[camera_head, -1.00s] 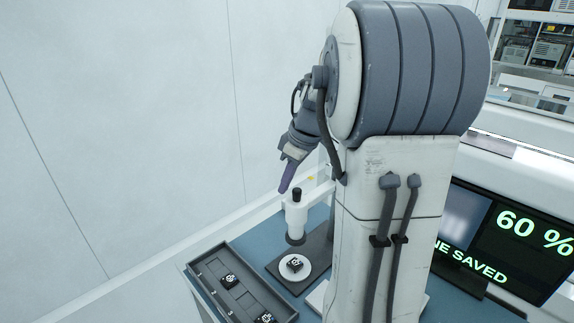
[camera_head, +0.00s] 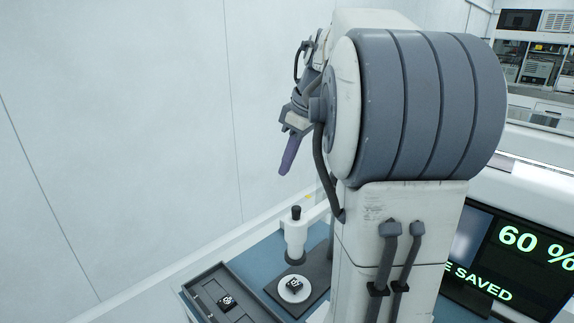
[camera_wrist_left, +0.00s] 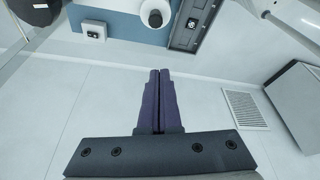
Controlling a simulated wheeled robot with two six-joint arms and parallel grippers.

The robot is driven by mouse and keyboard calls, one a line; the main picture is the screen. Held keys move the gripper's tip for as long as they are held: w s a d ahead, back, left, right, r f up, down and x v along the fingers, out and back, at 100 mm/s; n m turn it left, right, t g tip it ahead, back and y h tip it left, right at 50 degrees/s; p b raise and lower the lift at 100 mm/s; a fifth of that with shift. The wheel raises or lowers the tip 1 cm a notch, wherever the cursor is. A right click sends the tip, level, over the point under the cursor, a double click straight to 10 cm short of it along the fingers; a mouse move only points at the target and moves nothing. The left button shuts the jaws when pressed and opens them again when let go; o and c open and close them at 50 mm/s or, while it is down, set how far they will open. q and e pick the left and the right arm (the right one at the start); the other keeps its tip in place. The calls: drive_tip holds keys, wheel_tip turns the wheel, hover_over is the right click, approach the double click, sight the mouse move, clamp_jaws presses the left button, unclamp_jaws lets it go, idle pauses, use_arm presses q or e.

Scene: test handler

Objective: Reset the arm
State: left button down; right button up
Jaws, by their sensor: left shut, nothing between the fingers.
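My left gripper (camera_head: 285,172) hangs from my arm above the bench, its purple fingers pointing down. The fingers are shut with nothing between them. The left wrist view also shows the shut fingers (camera_wrist_left: 160,74) side by side. A white upright device with a black top (camera_head: 295,240) stands below the gripper and apart from it. My right gripper is not in view.
A black chip (camera_head: 293,284) sits on a round white plate beside the device. A dark tray (camera_head: 262,311) holds another black chip (camera_head: 226,303). A screen (camera_head: 515,260) reading "60 %" stands at the right. Free air surrounds the gripper.

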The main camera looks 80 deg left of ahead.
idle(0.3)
use_arm(q)
drive_tip(key=w+d+f+m+t, duration=0.1)
drive_tip(key=w+d+f+m, duration=0.1)
drive_tip(key=w+d+m, duration=0.5)
drive_tip(key=w+d+f+m+t, duration=0.1)
drive_tip(key=w+d+f+m, duration=0.15)
drive_tip(key=w, duration=0.75)
drive_tip(key=w+d+f+m+t+h, duration=0.1)
drive_tip(key=w+d+f+m, duration=0.1)
drive_tip(key=w+d+m, duration=0.35)
drive_tip(key=w+d+f+m+t, duration=0.1)
drive_tip(key=w+d+f+m, duration=0.1)
drive_tip(key=d, duration=0.7)
drive_tip(key=s+d+f+m+h, duration=0.1)
drive_tip(key=d+f+m, duration=0.1)
drive_tip(key=d+m, duration=0.35)
drive_tip(key=d+f+m, duration=0.2)
drive_tip(key=d+f, duration=0.1)
drive_tip(key=d, duration=0.6)
drive_tip(key=s+d+f+m+g+h, duration=0.1)
drive_tip(key=s+d+f+m, duration=0.3)
drive_tip(key=s+d+m, duration=0.6)
drive_tip(key=shift+s+d+f+h, duration=0.3)
drive_tip(key=shift+s+d+f, duration=0.1)
drive_tip(key=shift+s+d, duration=0.7)
drive_tip(key=shift+w, duration=0.1)
